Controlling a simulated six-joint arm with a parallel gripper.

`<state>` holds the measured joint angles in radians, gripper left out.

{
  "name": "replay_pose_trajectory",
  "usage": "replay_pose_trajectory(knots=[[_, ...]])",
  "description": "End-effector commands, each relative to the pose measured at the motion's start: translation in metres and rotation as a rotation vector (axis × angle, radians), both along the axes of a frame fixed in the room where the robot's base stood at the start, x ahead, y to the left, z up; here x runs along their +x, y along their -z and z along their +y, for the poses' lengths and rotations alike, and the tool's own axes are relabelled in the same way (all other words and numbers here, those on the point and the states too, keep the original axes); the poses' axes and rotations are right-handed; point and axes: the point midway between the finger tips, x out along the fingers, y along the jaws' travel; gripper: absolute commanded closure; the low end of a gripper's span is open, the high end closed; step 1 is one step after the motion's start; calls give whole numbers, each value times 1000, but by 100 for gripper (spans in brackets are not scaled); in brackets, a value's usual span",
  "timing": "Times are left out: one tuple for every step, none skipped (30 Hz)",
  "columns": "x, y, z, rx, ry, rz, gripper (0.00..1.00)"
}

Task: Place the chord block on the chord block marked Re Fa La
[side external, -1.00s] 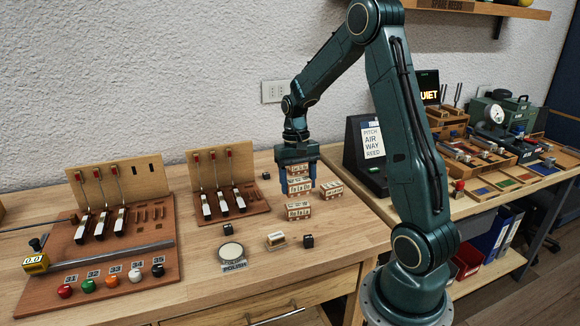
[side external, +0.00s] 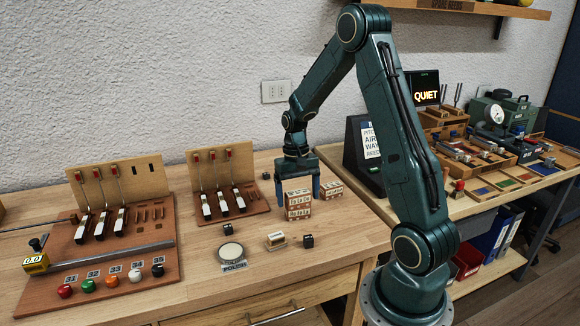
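Two pale chord blocks with dark printed labels stand stacked on the wooden bench in the side external view. The upper chord block (side external: 298,198) sits squarely on the lower chord block (side external: 298,213). The lettering is too small to read surely. A third chord block (side external: 331,190) stands apart, just right of the stack. My gripper (side external: 298,187) points down at the stack, its blue fingers spread to the left and right of it. A gap shows between the fingers and the upper block, so it looks open. The far side of the stack is hidden.
Small dark cubes (side external: 308,240) lie nearby, with a labelled pale block (side external: 276,239) and a round polish tin (side external: 231,252) in front. A hammer rack (side external: 262,210) stands to the left, a dark sign (side external: 362,150) to the right. The bench front is mostly clear.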

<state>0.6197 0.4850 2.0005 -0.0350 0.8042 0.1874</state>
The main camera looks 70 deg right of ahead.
Motion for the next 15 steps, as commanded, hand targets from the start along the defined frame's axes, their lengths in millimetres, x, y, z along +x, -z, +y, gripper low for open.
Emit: replay_pose_trajectory(knots=[[0, 0, 0, 0, 0, 0, 15], [0, 0, 0, 0, 0, 0, 15], [0, 0, 0, 0, 0, 0, 15], [0, 0, 0, 0, 0, 0, 15], [0, 0, 0, 0, 0, 0, 15], [0, 0, 0, 0, 0, 0, 15], [0, -1, 0, -1, 0, -1, 15], [0, -1, 0, -1, 0, -1, 15], [0, -2, 0, -1, 0, -1, 15], [0, -3, 0, -1, 0, -1, 15], [0, -4, 0, -1, 0, -1, 15], [1, -6, 0, -1, 0, -1, 15], [1, -8, -1, -1, 0, -1, 15], [1, -10, -1, -1, 0, -1, 15], [2, -13, -2, -1, 0, -3, 15]])
